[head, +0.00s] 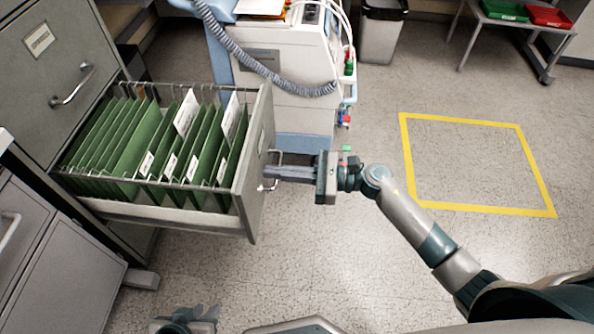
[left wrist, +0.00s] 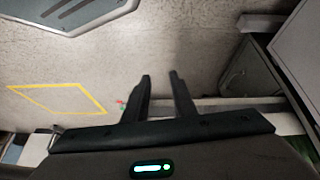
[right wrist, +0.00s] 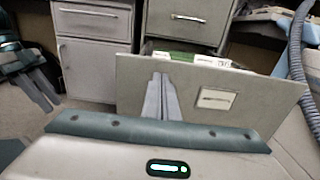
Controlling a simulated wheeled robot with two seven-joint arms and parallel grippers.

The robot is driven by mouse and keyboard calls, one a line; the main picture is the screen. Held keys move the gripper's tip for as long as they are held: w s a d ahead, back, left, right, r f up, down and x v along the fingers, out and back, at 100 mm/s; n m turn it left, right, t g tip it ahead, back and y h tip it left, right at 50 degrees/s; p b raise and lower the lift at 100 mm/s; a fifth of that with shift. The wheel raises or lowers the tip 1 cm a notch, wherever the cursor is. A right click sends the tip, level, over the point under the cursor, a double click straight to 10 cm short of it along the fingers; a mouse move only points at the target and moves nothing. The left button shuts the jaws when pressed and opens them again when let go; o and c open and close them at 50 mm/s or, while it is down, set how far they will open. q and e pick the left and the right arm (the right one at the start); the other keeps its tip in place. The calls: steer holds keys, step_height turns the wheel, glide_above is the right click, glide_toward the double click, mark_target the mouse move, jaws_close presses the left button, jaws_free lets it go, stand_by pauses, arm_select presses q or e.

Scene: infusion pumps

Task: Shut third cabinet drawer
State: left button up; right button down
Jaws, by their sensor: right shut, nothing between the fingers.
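A grey filing cabinet (head: 22,75) stands at the left in the head view. Its lower visible drawer (head: 243,185) is pulled far out and holds several green hanging folders (head: 135,150). My right gripper (head: 266,173) is shut and empty, its fingertips at the outer face of the drawer front by the handle; contact is unclear. In the right wrist view, the fingers (right wrist: 161,78) stand before the drawer front (right wrist: 215,82), left of its label. My left gripper (head: 190,315) is low at the bottom of the head view. In the left wrist view its fingers (left wrist: 159,74) are apart and empty.
A grey side cabinet (head: 50,260) stands beside the filing cabinet. A medical machine with a coiled hose (head: 290,85) stands behind the drawer. A yellow floor outline (head: 475,122) and open floor lie to the right. A bin (head: 381,35) is at the back.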

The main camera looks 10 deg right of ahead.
mark_target(250, 170)
steer(key=shift+x, duration=1.1)
steer(key=shift+w+a, duration=0.15)
steer(key=shift+a, duration=0.35)
arm_select(q)
steer(key=shift+s+a+f+g, duration=0.3)
steer(key=shift+s+a, duration=0.1)
steer(key=shift+a, duration=0.05)
steer(key=shift+w+r, duration=0.1)
steer(key=shift+w, duration=0.05)
